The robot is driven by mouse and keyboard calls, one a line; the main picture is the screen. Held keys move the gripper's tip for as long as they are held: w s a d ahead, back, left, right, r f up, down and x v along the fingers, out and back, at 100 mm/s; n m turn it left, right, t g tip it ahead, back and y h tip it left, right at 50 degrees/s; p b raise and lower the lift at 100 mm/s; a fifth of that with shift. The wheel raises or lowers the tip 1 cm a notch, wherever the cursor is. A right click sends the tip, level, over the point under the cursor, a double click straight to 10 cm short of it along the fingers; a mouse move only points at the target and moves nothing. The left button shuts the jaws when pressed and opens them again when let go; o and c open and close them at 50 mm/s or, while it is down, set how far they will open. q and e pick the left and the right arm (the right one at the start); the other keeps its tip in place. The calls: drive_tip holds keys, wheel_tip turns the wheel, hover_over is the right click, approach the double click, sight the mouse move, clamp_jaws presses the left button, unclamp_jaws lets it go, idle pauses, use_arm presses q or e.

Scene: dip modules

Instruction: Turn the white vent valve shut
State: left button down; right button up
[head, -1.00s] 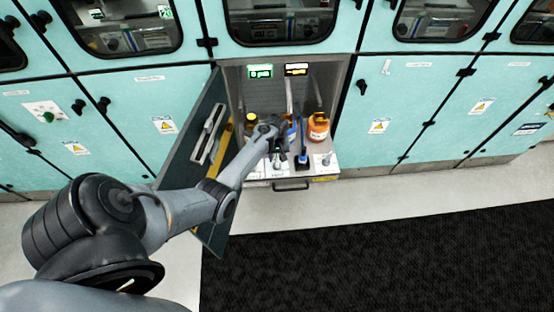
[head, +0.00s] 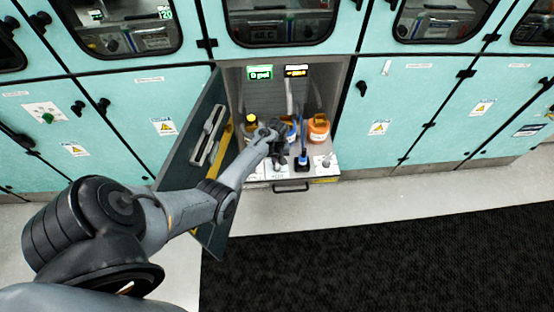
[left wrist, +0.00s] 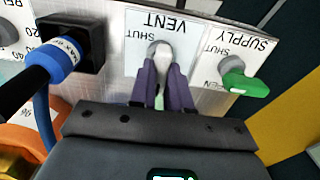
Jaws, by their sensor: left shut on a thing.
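The white vent valve (left wrist: 162,60) shows in the left wrist view on a panel label reading VENT, upside down. Its white handle lies between the two purple-grey fingers of my left gripper (left wrist: 162,92), which is shut on it. The handle points from its pivot toward the gripper; a SHUT mark is at the pivot's upper left. In the head view my left gripper (head: 279,158) is at the front panel of the open cabinet and hides most of the valve. My right gripper is not in view.
A green SUPPLY valve handle (left wrist: 244,84) is close on the right. A blue-collared hose plug (left wrist: 58,58) sits in a black socket on the left. An orange container (head: 318,130) stands in the cabinet. The cabinet door (head: 200,150) hangs open at left. A green display (head: 260,72) is lit above.

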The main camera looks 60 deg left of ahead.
use_arm(q)
drive_tip(key=m+p, duration=0.2)
drive_tip(key=m, duration=0.1)
drive_tip(key=shift+r, duration=0.15)
drive_tip(key=m+p, duration=0.2)
drive_tip(key=m, duration=0.5)
drive_tip(key=shift+m+p, duration=0.3)
drive_tip(key=m, duration=0.2)
drive_tip(key=shift+m, duration=2.7)
drive_tip(key=c, duration=1.1)
unclamp_jaws()
